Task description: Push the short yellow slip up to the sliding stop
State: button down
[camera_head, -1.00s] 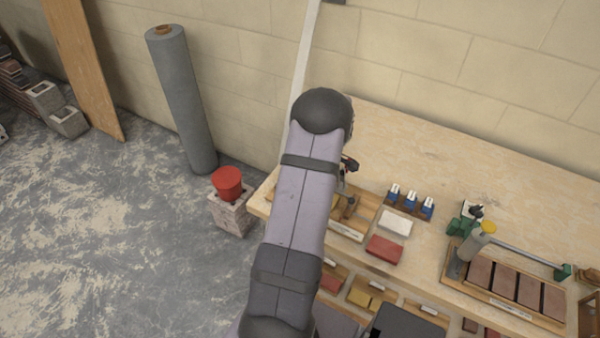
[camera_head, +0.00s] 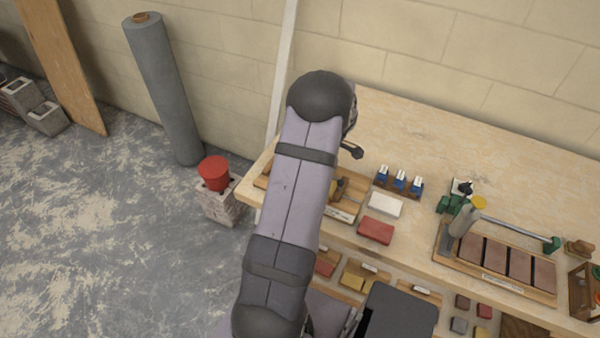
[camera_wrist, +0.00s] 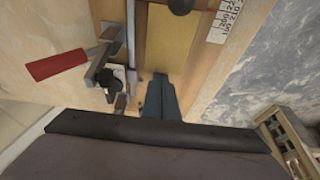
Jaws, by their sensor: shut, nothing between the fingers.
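A yellow slip (camera_wrist: 172,45) lies flat in a wooden channel in the wrist view. A metal carriage (camera_wrist: 105,65) with a red handle (camera_wrist: 56,65) and a black knob sits on a rod left of the slip; it looks like the sliding stop, but I cannot be sure. My gripper (camera_wrist: 160,90) is shut and empty, its fingertips at the slip's near end; I cannot tell whether they touch. In the head view my arm hides most of the wooden fixture (camera_head: 343,214).
A number scale (camera_wrist: 226,20) runs along the channel's right side, and a dark round knob (camera_wrist: 180,4) shows at the top. On the bench are a blue-block rack (camera_head: 400,184), a white block (camera_head: 385,205), a red block (camera_head: 376,230) and a brown-tile tray (camera_head: 497,268). The back bench is clear.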

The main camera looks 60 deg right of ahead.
jog(key=shift+s+f, duration=0.1)
dwell(0.3)
jog(key=shift+w, duration=0.65)
jog(key=w+b, duration=0.1)
jog(key=w, duration=0.2)
jog(key=b+v, duration=0.3)
jog(key=v, duration=0.7)
